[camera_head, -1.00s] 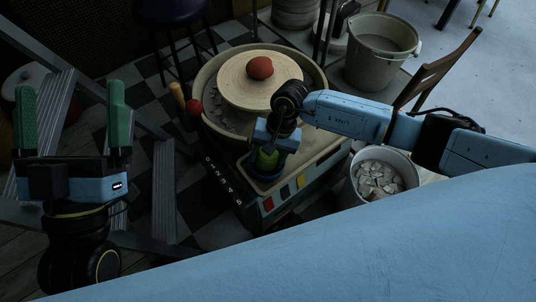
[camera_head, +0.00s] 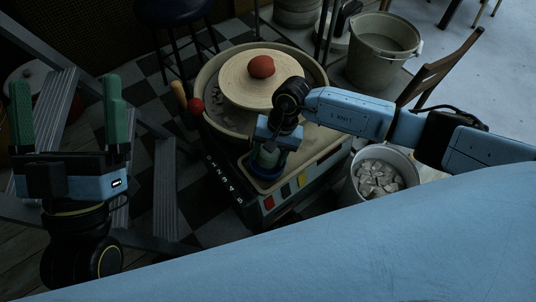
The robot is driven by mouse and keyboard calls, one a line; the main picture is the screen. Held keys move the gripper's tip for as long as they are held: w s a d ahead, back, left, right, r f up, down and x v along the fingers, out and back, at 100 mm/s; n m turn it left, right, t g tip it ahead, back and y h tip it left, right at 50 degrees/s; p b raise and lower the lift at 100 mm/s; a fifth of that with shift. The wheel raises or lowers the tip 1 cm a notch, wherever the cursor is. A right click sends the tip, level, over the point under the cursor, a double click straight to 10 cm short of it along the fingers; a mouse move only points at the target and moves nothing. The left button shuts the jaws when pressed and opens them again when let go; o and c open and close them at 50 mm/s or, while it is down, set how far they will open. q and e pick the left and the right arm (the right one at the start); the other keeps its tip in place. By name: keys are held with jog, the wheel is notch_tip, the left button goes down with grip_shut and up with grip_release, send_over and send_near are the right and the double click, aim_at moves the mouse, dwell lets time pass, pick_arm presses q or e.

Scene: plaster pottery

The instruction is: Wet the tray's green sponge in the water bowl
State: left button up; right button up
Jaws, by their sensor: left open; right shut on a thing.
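The blue water bowl (camera_head: 268,178) sits at the near corner of the pottery wheel's table. My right gripper (camera_head: 266,160) points down into the bowl and is shut. Its fingertips are low, within the bowl's rim. The green sponge in its grip is hardly distinguishable now, hidden by the fingers and the bowl; I cannot see the water surface. My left gripper (camera_head: 68,115) is open and empty at the left, its green-padded fingers pointing up, away from the wheel.
A round wheel head (camera_head: 250,88) carries a red-brown clay ball (camera_head: 261,67). A bucket of pale shards (camera_head: 378,180) stands right of the wheel table, with a large grey bucket (camera_head: 378,50) behind. A stool (camera_head: 172,12) and a wooden chair (camera_head: 440,68) stand further back.

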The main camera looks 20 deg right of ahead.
aim_at(265, 154)
jog(key=shift+r+p, duration=1.6)
jog(key=shift+r, duration=1.25)
jog(key=shift+r, duration=0.1)
jog(key=shift+r+p, duration=1.05)
jog(key=shift+r, duration=0.9)
